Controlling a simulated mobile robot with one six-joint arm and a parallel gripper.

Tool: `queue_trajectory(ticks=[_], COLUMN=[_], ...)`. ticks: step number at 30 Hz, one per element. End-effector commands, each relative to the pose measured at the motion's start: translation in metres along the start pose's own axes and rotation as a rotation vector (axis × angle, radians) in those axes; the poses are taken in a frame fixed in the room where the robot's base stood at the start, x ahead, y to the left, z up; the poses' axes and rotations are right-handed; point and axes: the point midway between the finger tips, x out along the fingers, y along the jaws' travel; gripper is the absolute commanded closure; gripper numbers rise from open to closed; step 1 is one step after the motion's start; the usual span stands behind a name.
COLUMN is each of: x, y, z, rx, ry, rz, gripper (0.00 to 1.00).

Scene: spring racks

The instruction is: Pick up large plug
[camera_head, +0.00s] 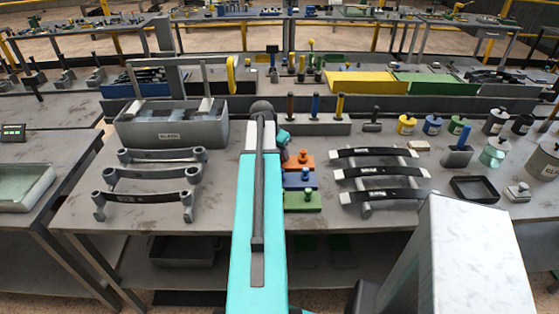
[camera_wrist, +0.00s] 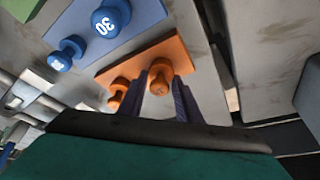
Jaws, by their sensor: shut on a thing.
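An orange plug (camera_wrist: 159,84) with a round head stands between the two dark fingers of my gripper (camera_wrist: 161,77) in the wrist view. The fingers are shut on it. A smaller-looking orange plug (camera_wrist: 119,86) is just left of the left finger, and both are over an orange block (camera_wrist: 150,58). I cannot tell whether the held plug is seated or raised. In the head view the orange block (camera_head: 299,160) shows right of my arm, which hides much of my gripper and the held plug.
A blue block (camera_head: 299,180) with blue plugs and a green block (camera_head: 302,202) lie nearer the front. Racks with black bars (camera_head: 380,170) stand right, grey spring racks (camera_head: 150,175) left. A grey bin (camera_head: 172,130) is behind left, a row of upright pegs (camera_head: 315,106) behind.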

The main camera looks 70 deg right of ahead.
Motion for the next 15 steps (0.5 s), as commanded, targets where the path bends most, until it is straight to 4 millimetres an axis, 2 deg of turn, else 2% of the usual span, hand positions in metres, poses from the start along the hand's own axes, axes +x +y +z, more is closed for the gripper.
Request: queue_trajectory(ticks=[8, 15], x=[-0.001, -0.012], y=[0.003, 0.003], z=[0.000, -0.005], rx=[0.000, 0.000], ry=[-0.002, -0.001], rz=[0.008, 0.007], gripper=[0.85, 0.85])
